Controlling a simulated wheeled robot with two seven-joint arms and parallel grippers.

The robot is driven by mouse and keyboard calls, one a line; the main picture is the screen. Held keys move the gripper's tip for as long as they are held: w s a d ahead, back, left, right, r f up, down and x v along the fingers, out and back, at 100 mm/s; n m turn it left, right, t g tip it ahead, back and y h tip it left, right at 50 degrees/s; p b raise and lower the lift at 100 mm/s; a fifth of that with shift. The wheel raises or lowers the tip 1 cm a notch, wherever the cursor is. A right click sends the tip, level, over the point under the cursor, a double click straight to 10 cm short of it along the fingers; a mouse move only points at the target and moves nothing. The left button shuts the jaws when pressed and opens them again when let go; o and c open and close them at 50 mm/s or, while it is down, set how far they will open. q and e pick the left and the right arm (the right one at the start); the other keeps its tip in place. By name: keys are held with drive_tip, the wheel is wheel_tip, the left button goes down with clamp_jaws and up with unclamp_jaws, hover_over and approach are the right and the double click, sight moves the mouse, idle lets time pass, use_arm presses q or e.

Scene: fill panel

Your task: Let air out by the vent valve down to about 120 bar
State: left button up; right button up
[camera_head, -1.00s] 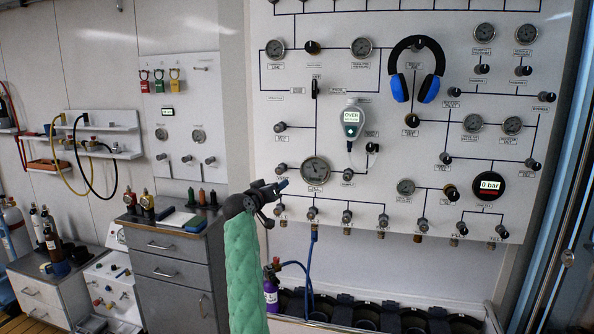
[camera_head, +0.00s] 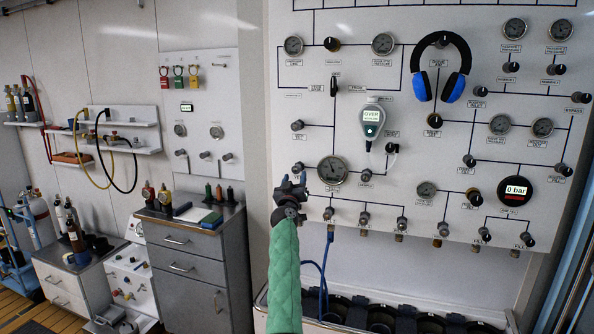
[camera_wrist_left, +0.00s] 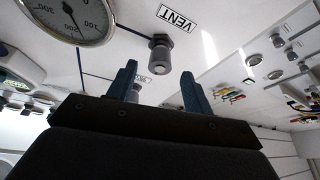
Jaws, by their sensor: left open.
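The vent valve is a grey knob (camera_wrist_left: 160,54) beside an upside-down VENT label (camera_wrist_left: 180,17) in the left wrist view. In the head view its knob (camera_head: 298,167) is on the lower left of the white panel (camera_head: 450,80). My left gripper (camera_wrist_left: 158,82) is open and points at the panel, its two fingers below the knob in the wrist view, apparently apart from it. In the head view the gripper (camera_head: 290,183) is just below the knob and hides its label. A large round gauge (camera_head: 332,170) is right of the valve; its reading is unclear. My right gripper is not in view.
A round display (camera_head: 515,190) at the panel's right reads 0 bar. Headphones (camera_head: 441,66) hang on the panel, and a handheld meter (camera_head: 371,122) reads OVER. A blue hose (camera_head: 325,270) hangs beneath the panel. A grey cabinet (camera_head: 190,265) stands to the left.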

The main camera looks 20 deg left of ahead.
sight(296, 171)
use_arm(q)
drive_tip(key=x, duration=0.3)
drive_tip(key=shift+w+a+r+p, duration=0.15)
drive_tip(key=shift+w+r+p, duration=0.05)
drive_tip(key=shift+r+p, duration=0.1)
drive_tip(key=shift+w+r, duration=0.1)
drive_tip(key=shift+w, duration=0.5)
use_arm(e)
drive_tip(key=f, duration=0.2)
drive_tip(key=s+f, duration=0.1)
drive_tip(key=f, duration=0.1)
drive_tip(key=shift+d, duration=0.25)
use_arm(q)
drive_tip(key=shift+c, duration=0.4)
drive_tip(key=c, duration=0.9)
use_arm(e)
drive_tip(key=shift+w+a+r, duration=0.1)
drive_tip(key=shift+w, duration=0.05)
use_arm(q)
drive_tip(key=shift+p, duration=0.3)
